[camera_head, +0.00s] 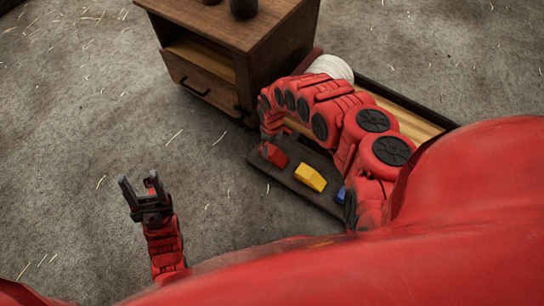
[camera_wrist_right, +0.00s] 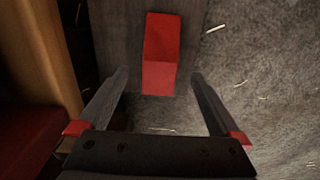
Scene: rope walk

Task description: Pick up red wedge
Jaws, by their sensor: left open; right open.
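The red wedge (camera_head: 274,155) lies near the left end of a dark board in the head view, partly beside my right arm. In the right wrist view the red wedge (camera_wrist_right: 161,55) lies ahead, between the lines of the two fingers. My right gripper (camera_wrist_right: 160,90) is open and its fingers point toward the wedge, with nothing held. In the head view the right gripper is mostly hidden by its own arm. My left gripper (camera_head: 139,184) is open and empty, over bare floor, well to the left of the wedge.
A yellow block (camera_head: 310,177) and a blue block (camera_head: 341,195) lie on the dark board (camera_head: 293,186), right of the wedge. A wooden cabinet (camera_head: 232,60) with a part-open drawer (camera_head: 203,83) stands behind. A white coil (camera_head: 331,67) is beside it. The left floor is clear.

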